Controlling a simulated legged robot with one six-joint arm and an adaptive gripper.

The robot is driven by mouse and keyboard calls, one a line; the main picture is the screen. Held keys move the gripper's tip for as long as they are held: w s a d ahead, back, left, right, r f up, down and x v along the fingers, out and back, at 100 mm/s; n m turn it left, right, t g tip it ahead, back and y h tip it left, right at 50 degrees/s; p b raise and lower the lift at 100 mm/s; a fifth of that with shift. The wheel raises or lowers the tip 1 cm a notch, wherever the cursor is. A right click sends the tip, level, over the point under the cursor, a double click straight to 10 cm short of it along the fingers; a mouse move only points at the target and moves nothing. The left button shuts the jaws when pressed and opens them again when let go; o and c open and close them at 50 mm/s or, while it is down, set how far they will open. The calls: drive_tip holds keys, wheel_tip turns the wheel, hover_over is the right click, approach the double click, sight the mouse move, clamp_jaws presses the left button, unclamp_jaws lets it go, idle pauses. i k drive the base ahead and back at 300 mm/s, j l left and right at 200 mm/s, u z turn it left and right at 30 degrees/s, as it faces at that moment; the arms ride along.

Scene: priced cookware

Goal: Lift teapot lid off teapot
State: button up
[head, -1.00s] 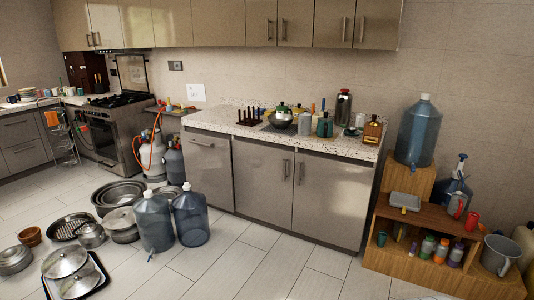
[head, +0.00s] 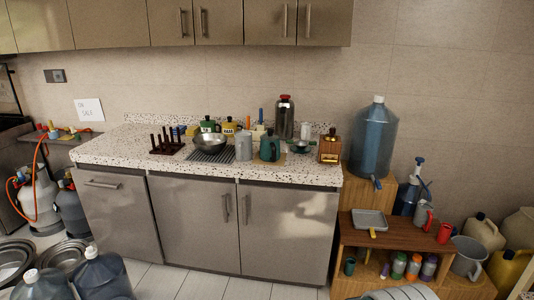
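Several pot-like vessels stand on the speckled counter (head: 120,152), and I cannot tell for sure which is the teapot. A green vessel with a white label (head: 208,124) stands at the back, partly hidden by a metal bowl (head: 210,142). A yellow vessel with a white label (head: 229,128) is right of it. A dark green pot (head: 269,149) stands upright near the front edge, beside a grey jug (head: 243,148). Lids are too small to make out clearly. My gripper is not in view.
A dark peg rack (head: 168,145) is left of the bowl. A tall dark flask (head: 284,117) and a wooden box (head: 329,148) stand right. A wooden stepped shelf (head: 348,228) with a blue water jug (head: 373,140) flanks the counter. Water jugs (head: 103,276) and pans block the floor at left.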

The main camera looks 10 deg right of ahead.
sight(269, 137)
drive_tip(key=i, duration=0.7)
drive_tip(key=i+j+z, duration=0.1)
drive_tip(key=i, duration=0.55)
drive_tip(key=i+j, duration=0.1)
drive_tip(key=i, duration=0.6)
drive_tip(key=i+j, duration=0.1)
drive_tip(key=i, duration=0.6)
drive_tip(key=z, duration=0.05)
